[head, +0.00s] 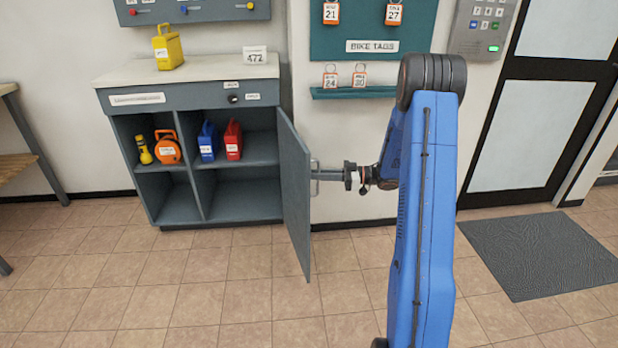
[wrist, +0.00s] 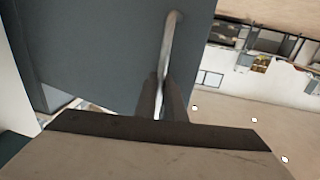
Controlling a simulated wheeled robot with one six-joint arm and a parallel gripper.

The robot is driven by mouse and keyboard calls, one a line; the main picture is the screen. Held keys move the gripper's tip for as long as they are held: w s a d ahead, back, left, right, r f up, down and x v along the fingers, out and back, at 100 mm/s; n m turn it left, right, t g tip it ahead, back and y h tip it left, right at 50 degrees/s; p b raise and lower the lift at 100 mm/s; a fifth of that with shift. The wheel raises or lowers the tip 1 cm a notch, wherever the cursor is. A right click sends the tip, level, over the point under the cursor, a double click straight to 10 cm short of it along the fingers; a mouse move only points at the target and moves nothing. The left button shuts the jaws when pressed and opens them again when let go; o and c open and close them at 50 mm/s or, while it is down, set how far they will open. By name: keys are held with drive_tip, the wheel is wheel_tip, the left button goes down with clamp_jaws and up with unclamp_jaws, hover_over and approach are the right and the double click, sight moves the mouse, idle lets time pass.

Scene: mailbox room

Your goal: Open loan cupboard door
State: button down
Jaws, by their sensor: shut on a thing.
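The loan cupboard (head: 176,97) is grey with a pale top and stands against the back wall in the head view. Its door (head: 295,185) is swung out on the right side, and the shelves inside are exposed. My gripper (head: 318,178) is at the door's outer face, shut on the metal bar handle (wrist: 169,45). In the wrist view, my gripper's fingers (wrist: 163,100) close around the lower part of the handle, with the grey door panel (wrist: 90,50) behind it. The fingertips are small and partly hidden in the head view.
The cupboard holds a yellow torch (head: 144,150), an orange reel (head: 167,148), a blue case (head: 207,142) and a red case (head: 233,140). A yellow case (head: 168,47) stands on top. A dark mat (head: 540,253) lies at right; the tiled floor in front is clear.

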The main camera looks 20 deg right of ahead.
drive_tip(key=shift+d, duration=0.25)
drive_tip(key=c, duration=2.1)
unclamp_jaws()
drive_tip(key=shift+s, duration=0.1)
drive_tip(key=v, duration=1.7)
drive_tip(key=shift+s+d, duration=0.1)
drive_tip(key=shift+d, duration=0.1)
